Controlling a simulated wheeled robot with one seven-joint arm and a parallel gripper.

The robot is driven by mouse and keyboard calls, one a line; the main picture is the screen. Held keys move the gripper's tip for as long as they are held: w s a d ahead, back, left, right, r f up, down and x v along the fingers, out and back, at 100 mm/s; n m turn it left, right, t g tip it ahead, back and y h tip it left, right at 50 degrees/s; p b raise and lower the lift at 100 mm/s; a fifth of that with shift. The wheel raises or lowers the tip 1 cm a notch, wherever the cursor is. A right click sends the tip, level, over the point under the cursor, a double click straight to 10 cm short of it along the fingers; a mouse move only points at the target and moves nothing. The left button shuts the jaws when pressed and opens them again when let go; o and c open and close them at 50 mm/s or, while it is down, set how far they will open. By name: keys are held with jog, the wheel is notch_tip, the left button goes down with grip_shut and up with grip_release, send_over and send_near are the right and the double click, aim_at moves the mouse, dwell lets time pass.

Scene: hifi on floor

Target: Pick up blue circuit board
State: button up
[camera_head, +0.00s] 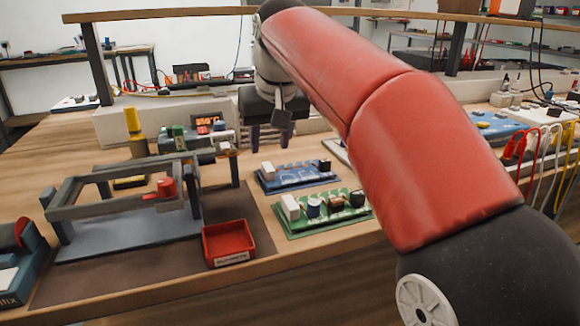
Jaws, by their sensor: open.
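The blue circuit board (297,177) lies flat on the wooden workbench, near the middle of the view. It has a white block at its left end and a small dark part at its right end. My gripper (270,146) hangs above and behind the board's left end, pointing down, with its dark fingers apart. Nothing shows between the fingers. From this view I cannot tell the exact height of the fingers over the bench. My red arm comes from the lower right and hides part of the bench to the right of the board.
A green circuit board (325,222) with several components lies just in front of the blue one. A red tray (229,243) stands to its left, near the front edge. A grey frame stand (125,200) is at left. A shelf (200,14) runs above the bench.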

aim_at(268, 167)
jog(key=x, duration=0.7)
jog(key=shift+d+b, duration=0.1)
jog(key=shift+b, duration=0.25)
grip_shut()
jog(key=shift+r, duration=0.1)
